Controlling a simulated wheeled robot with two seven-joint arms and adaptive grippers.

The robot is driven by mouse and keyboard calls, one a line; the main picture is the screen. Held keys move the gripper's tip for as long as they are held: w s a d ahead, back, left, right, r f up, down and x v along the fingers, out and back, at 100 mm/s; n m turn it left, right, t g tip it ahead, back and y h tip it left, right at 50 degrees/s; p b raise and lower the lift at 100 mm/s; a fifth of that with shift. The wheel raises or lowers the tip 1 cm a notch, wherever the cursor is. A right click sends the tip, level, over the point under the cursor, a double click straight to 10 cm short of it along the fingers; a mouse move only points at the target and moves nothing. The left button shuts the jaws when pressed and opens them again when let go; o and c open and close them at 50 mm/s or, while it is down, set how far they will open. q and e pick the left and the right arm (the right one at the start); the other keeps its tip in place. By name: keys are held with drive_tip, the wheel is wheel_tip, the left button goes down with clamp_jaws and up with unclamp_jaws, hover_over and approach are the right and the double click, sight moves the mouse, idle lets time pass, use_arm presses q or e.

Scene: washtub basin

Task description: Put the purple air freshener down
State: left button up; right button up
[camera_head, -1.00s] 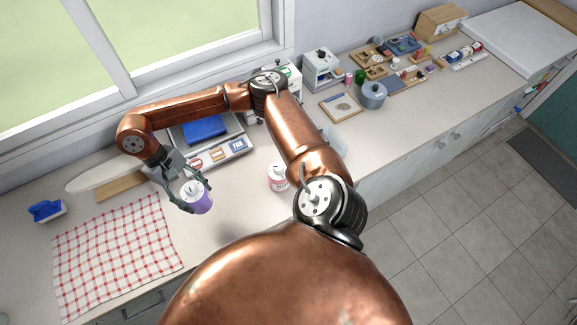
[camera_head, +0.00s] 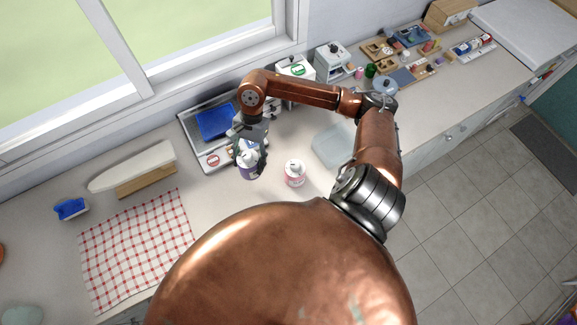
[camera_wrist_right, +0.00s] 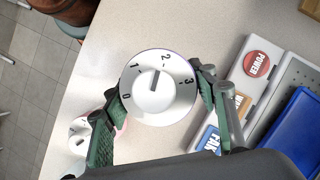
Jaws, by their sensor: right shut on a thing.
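The purple air freshener (camera_head: 248,166) is a small cylinder with a white top. In the right wrist view its round white dial (camera_wrist_right: 158,88), numbered 0 to 3, faces the camera. My right gripper (camera_head: 250,154) is shut on it, one green-padded finger on each side, as the right wrist view (camera_wrist_right: 158,100) also shows. The air freshener is upright over the counter (camera_head: 220,210), beside the scale's front edge. I cannot tell whether its base touches the counter. My left gripper is not in view.
A pink-and-white can (camera_head: 294,173) stands close to the right of the air freshener. The grey scale (camera_head: 187,122) with a blue tray (camera_head: 214,121) is just behind. A red checkered cloth (camera_head: 135,245) lies at the left. A translucent sheet (camera_head: 332,148) lies further right.

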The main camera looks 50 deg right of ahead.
drive_tip(key=s+d+r+m+t+p, duration=0.2)
drive_tip(key=d+r+m+t+p, duration=0.1)
drive_tip(key=d+m, duration=0.4)
drive_tip(key=shift+m, duration=0.5)
drive_tip(key=f, duration=0.3)
drive_tip(key=f+p, duration=0.1)
drive_tip(key=f, duration=0.2)
drive_tip(key=f+p, duration=0.1)
drive_tip(key=f, duration=0.3)
drive_tip(key=shift+s+a, duration=0.15)
drive_tip(key=shift+a, duration=0.1)
drive_tip(key=shift+f, duration=0.2)
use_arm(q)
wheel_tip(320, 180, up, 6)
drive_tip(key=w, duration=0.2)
use_arm(e)
drive_tip(key=shift+f, duration=0.1)
drive_tip(key=shift+f, duration=0.1)
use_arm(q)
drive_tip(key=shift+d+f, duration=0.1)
use_arm(e)
drive_tip(key=o, duration=1.4)
drive_tip(key=shift+c, duration=0.2)
